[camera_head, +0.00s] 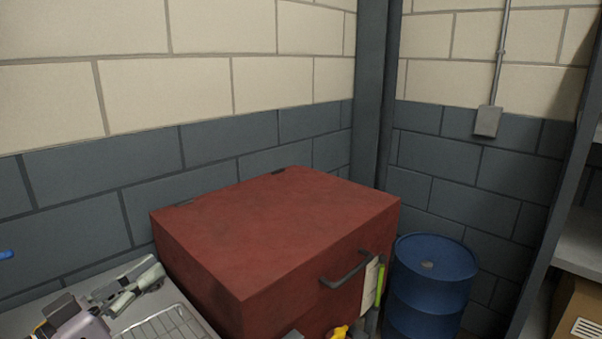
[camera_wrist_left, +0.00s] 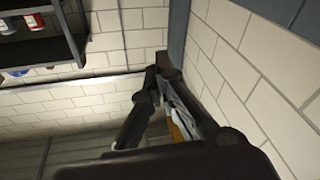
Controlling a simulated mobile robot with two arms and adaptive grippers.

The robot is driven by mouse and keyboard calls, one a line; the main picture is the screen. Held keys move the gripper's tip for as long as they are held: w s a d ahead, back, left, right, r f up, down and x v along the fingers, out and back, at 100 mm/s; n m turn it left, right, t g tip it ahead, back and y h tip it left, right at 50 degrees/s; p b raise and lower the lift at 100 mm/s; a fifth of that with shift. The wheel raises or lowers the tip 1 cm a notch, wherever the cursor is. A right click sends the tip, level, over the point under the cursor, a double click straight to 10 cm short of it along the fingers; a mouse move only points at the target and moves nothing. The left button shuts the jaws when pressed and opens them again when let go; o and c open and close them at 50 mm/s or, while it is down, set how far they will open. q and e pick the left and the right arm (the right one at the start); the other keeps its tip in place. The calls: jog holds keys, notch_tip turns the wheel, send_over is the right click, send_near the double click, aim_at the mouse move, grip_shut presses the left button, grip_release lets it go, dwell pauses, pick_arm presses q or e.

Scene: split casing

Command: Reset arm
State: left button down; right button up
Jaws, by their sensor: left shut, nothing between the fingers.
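My left gripper (camera_wrist_left: 158,76) shows in the left wrist view, with its dark fingers drawn together at the tips and nothing between them. It points toward a pale block wall. A thin orange strip (camera_wrist_left: 177,133) shows beside the fingers; I cannot tell what it is. In the head view, I cannot make out the left gripper for certain among the cut-off shapes at the lower edge. My right gripper is in neither view.
A red chest (camera_head: 280,225) stands against the wall, with a blue drum (camera_head: 433,275) to its right. A wire rack (camera_head: 165,326) and a grey-green device (camera_head: 132,288) sit at lower left. Shelving (camera_head: 578,243) stands at the right edge.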

pick_arm(q)
jog(key=s+f+n+g+y, duration=0.1)
jog(key=s+f+g+y, duration=0.2)
jog(key=f, duration=0.9)
jog(key=s+f+n+g+y, duration=0.15)
jog(key=f+y, duration=0.25)
jog(key=f, duration=0.8)
jog(key=s+d+f+g+y, duration=0.35)
jog(key=s+f+g, duration=0.55)
jog(key=s+f, duration=0.7)
jog(key=s+f+b, duration=0.3)
jog(key=f, duration=2.4)
jog(key=s+a+f+m+g+b, duration=0.1)
jog(key=s+a+f+g+b, duration=0.1)
jog(key=s+f, duration=1.4)
notch_tip(320, 180, down, 2)
jog(key=shift+s+a+f+b, duration=0.25)
jog(key=shift+a+b, duration=0.25)
jog(key=shift+a, duration=0.3)
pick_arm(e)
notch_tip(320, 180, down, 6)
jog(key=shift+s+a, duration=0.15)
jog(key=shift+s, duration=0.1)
